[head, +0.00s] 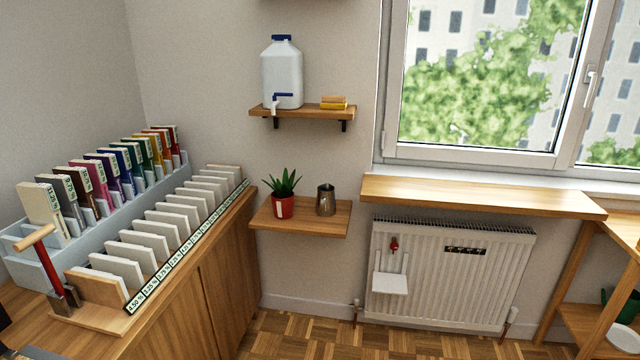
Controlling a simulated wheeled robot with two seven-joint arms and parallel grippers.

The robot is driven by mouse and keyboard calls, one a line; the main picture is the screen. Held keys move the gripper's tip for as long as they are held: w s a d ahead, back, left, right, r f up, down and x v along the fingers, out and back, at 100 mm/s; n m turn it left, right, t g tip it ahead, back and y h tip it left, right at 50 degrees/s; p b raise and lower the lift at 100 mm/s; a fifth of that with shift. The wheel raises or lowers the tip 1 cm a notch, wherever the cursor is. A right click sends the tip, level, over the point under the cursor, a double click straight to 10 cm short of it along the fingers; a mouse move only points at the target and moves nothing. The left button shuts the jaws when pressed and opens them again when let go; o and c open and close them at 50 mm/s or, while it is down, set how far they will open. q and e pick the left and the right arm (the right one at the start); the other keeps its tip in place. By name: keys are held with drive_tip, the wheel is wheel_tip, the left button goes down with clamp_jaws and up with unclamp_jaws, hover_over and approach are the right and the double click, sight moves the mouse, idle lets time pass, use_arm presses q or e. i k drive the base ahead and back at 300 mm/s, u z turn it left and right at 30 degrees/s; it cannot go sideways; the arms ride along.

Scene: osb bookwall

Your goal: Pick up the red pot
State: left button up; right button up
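The red pot (283,208) stands upright on a small wooden wall shelf (318,228), near its left side. It has a white label on its front, and a spiky green plant (285,182) grows out of its top. A dark metal jug (325,200) stands on the same shelf to the right of the pot, with a gap between them. Neither of my grippers can be made out in the head view.
A wooden cabinet with sample racks (185,230) stands left of the shelf. Above is another shelf with a white canister (282,75) and yellow blocks (333,103). To the right are a wooden ledge (480,195) and a radiator (450,275). Parquet floor below is clear.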

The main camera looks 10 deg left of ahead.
sight(283, 196)
drive_tip(key=i, duration=2.45)
drive_tip(key=u, duration=2.15)
